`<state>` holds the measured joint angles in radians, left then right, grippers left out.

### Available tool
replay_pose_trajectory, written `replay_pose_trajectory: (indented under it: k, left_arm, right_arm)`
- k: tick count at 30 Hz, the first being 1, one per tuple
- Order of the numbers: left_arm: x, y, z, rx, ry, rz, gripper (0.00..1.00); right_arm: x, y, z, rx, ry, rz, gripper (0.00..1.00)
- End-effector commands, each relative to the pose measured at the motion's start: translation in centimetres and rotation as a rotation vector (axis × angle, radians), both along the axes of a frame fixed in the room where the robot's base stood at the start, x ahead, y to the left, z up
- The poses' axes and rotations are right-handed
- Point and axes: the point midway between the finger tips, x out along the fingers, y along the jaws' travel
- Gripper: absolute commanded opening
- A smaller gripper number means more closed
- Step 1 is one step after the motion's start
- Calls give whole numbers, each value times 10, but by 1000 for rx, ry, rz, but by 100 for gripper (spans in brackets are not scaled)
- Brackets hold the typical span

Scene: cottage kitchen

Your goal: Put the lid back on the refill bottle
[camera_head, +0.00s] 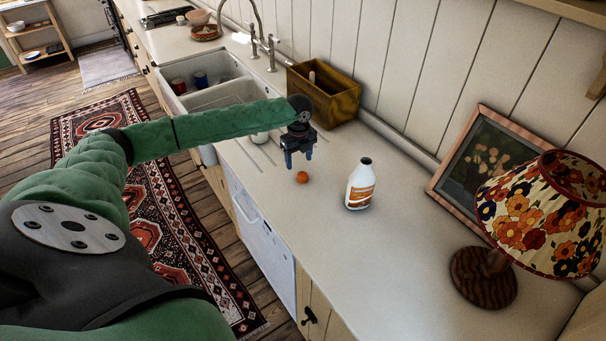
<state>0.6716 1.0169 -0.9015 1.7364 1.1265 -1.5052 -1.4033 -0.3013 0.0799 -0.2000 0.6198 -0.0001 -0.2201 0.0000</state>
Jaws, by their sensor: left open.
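The refill bottle (360,185) stands upright on the countertop, white with an orange label and a dark open mouth. A small orange lid (302,177) lies on the counter to the left of the bottle, apart from it. My left gripper (298,163) is open and empty, pointing down just above and slightly behind the lid. It does not appear to touch the lid. My right gripper is not in view.
A wooden box (324,92) stands by the wall behind my left gripper. A floral lamp (545,215) and a leaning framed picture (490,165) are at the right. The sink (215,85) is at the back left. The counter (400,270) in front of the bottle is clear.

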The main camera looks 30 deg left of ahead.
Motion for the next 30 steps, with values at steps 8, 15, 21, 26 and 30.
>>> replay_pose_trajectory:
  k: [8,15,21,26,30]
  left_arm:
    - [1,-1,-12,-1,0,0,61]
    - [2,0,-27,0,-1,0,61]
    - [1,-1,-26,-1,-1,0,61]
    - [2,-1,-29,-1,-1,-1,61]
    - [4,0,-41,0,-1,-1,61]
  right_arm:
    - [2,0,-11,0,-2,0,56]
    - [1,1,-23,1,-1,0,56]
    - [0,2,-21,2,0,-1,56]
    - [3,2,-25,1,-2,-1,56]
    - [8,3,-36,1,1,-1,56]
